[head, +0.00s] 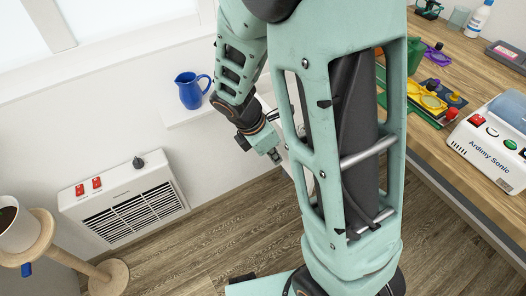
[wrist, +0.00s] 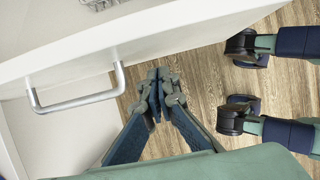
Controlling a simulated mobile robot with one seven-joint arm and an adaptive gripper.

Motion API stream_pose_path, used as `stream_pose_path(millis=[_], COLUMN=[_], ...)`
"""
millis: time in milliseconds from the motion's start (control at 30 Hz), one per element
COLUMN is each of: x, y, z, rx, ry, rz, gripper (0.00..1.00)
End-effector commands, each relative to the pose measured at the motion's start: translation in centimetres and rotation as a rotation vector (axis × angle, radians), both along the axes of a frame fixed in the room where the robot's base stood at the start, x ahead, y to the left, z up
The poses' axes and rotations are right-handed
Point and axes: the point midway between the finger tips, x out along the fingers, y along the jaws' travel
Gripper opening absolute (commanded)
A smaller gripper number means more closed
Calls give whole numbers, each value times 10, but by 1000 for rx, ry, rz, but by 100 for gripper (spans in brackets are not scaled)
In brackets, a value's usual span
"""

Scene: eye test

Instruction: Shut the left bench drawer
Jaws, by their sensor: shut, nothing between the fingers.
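In the wrist view a white drawer front (wrist: 180,45) with a metal bar handle (wrist: 80,102) crosses the upper left. Behind its top edge part of the drawer's inside seems to show, with a small grey object at the top edge of the picture, so the drawer appears pulled out. How far out it is I cannot tell. My gripper (wrist: 158,94) is shut and empty, to the right of the handle and apart from it. In the head view my gripper (head: 274,156) hangs left of my arm column, which hides most of the drawer.
A wooden bench top (head: 462,60) at the right carries a white device (head: 492,150), a white bottle (head: 478,20) and coloured items. A blue jug (head: 190,92) stands on a white ledge. A heater (head: 130,205) and a wooden stand (head: 105,275) are left. Some floor (head: 215,240) is clear.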

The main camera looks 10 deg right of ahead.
Motion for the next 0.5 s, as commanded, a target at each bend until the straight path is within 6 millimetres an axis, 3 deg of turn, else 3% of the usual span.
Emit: stream_pose_path(millis=[200, 500], x=[5, 5], y=[-14, -15], z=[0, 1], rx=[1, 1], ry=[-1, 0], rz=[0, 1], gripper=[0, 0])
